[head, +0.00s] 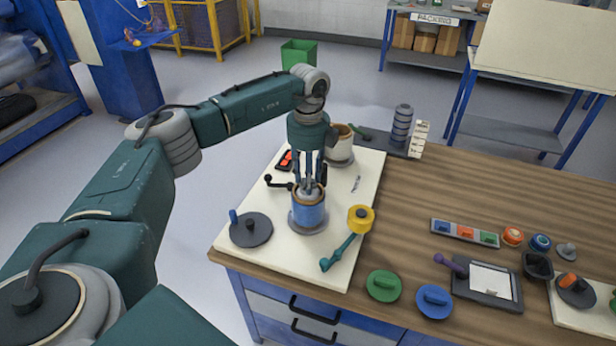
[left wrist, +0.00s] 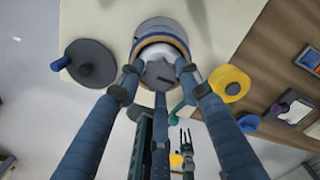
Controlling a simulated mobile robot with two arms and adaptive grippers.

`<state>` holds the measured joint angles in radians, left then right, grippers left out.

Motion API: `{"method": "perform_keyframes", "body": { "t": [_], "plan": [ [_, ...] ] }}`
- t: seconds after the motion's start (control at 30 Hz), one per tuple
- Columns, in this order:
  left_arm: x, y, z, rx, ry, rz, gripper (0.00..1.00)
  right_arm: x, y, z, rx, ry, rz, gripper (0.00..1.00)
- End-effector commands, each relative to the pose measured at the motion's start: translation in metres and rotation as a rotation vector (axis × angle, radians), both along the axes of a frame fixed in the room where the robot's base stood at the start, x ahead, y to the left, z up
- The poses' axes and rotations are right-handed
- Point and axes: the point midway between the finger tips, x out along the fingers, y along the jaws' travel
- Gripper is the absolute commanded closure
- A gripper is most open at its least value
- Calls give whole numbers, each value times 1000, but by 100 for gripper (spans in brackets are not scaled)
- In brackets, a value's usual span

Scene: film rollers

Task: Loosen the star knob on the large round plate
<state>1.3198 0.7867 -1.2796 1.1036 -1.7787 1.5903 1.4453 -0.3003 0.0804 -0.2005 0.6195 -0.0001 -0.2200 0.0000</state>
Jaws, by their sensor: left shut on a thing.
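A blue cylinder (head: 309,208) with a grey base ring stands upright on the cream board. My left gripper (head: 309,188) points down onto its top from above. In the left wrist view, my left gripper (left wrist: 160,78) has its fingers shut around a small grey star-shaped knob (left wrist: 160,73). The knob sits at the centre of the round top of the blue cylinder (left wrist: 160,35). A dark round plate (head: 251,230) with an upright handle lies apart on the left. A small, distant pronged shape, probably my right gripper (left wrist: 186,138), shows low in the left wrist view.
A yellow knob (head: 361,219) and a teal handle (head: 341,253) lie right of the cylinder. A black crank (head: 277,183) and a cream pot (head: 340,146) are behind. Green (head: 384,286) and blue (head: 434,302) discs lie near the front edge.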

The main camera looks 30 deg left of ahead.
Motion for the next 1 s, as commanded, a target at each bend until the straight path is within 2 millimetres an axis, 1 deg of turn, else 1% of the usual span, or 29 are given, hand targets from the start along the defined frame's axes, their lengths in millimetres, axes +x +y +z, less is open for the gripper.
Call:
{"method": "perform_keyframes", "body": {
  "t": [0.57, 0.6, 0.67, 0.9, 1.0],
  "plan": [
    [0, -2, -1, -2, 1, 28, 91, 0, 0, 0, 0, 0, -1, 60],
    [0, -2, -1, -3, 1, 28, 57, 0, 0, 1, 0, 0, -1, 60],
    [0, -2, -1, -2, 1, 28, 46, 0, 0, 1, 0, 0, -1, 60],
    [0, -1, 0, -1, 0, 29, 46, 0, 0, 1, 0, 0, -1, 60],
    [1, -1, 3, -1, -2, 29, 46, 1, -1, 1, -1, -1, 0, 60]
  ]
}}
